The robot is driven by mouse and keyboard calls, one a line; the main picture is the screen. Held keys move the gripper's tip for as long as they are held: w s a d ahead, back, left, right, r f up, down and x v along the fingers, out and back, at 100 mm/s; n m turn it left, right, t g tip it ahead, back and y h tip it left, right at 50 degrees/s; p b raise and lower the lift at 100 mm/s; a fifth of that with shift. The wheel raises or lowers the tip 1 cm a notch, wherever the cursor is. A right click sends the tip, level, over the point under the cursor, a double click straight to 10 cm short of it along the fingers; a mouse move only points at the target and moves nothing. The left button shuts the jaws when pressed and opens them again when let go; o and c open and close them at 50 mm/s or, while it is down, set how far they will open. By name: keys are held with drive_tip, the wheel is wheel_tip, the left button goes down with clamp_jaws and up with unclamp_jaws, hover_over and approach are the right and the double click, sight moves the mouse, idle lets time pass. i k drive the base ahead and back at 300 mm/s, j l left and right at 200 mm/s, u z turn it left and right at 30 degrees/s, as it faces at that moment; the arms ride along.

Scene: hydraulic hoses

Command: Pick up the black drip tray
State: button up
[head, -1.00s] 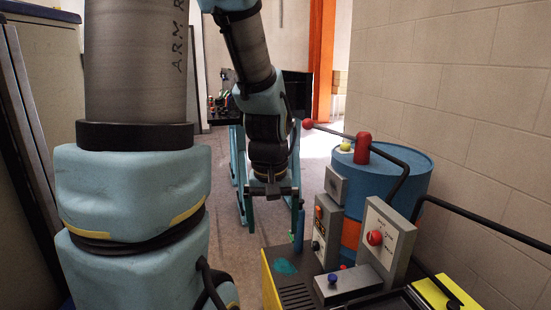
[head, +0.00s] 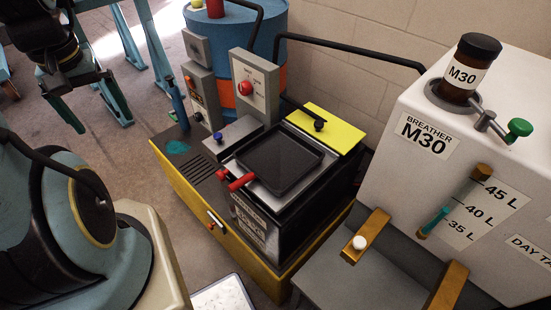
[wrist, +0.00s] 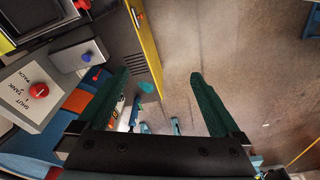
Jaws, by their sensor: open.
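The black drip tray (head: 279,158) is a shallow, square, dark pan with a raised rim. It lies on top of the yellow and black machine in the middle of the head view, and looks empty. My gripper (head: 92,112) is at the upper left of the head view, left of the machine and well apart from the tray. Its two green fingers are spread with nothing between them; the wrist view shows the same gap (wrist: 157,78) over the floor. A dark shape at the top left corner of the wrist view may be part of the tray.
A red handle (head: 241,181) sits at the tray's front left. A white tank (head: 450,180) is at right, the blue drum (head: 260,30) behind. Floor at left is partly clear.

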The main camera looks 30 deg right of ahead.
sight(278, 157)
drive_tip(key=k+u, duration=0.2)
drive_tip(key=u, duration=0.45)
drive_tip(key=k+u, duration=0.2)
drive_tip(key=k, duration=0.15)
drive_tip(key=k+j+u, duration=0.15)
drive_tip(key=k, duration=0.25)
drive_tip(key=k+j+u, duration=0.2)
drive_tip(key=k+j, duration=0.25)
drive_tip(key=k, duration=0.25)
